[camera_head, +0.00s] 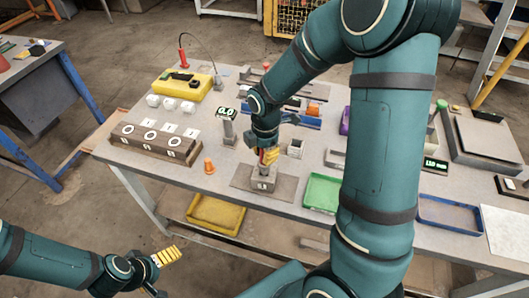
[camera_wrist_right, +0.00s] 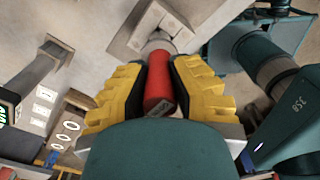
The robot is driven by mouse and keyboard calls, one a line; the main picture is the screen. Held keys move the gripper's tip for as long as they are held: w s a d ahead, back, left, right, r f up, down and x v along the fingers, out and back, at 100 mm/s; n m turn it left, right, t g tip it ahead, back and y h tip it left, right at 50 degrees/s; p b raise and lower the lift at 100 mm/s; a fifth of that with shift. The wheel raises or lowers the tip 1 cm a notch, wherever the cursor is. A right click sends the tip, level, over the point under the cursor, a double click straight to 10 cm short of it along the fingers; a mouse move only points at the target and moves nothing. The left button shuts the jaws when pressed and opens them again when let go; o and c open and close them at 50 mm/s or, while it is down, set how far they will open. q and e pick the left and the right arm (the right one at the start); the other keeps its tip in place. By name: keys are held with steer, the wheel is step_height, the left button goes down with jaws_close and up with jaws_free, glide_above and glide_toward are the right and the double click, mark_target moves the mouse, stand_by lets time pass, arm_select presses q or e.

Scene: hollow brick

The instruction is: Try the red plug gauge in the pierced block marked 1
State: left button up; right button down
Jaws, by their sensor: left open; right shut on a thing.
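The red plug gauge (camera_wrist_right: 160,90) is held between the yellow fingers of my right gripper (camera_wrist_right: 158,92). In the head view, my right gripper (camera_head: 268,157) is above a small grey labelled block (camera_head: 263,185) on a flat plate. The gauge's far end points at a pale round piece (camera_wrist_right: 159,45); whether it touches is unclear. A brown rack (camera_head: 155,140) at the left of the table shows three white rings with dark centres and small white tags. I cannot tell which block is marked 1. My left gripper (camera_head: 165,258) is open and empty, in front of the table.
An orange cone (camera_head: 209,166) stands left of the plate. A grey post with a lit display (camera_head: 227,113) stands behind it. A green tray (camera_head: 322,192) is to the right, and a blue tray (camera_head: 450,214) farther right. White cubes (camera_head: 170,104) sit before a yellow case (camera_head: 184,83).

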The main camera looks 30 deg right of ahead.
stand_by(0.5)
steer(key=shift+r+p, duration=2.1)
steer(key=shift+r, duration=0.5)
steer(key=shift+d, duration=0.1)
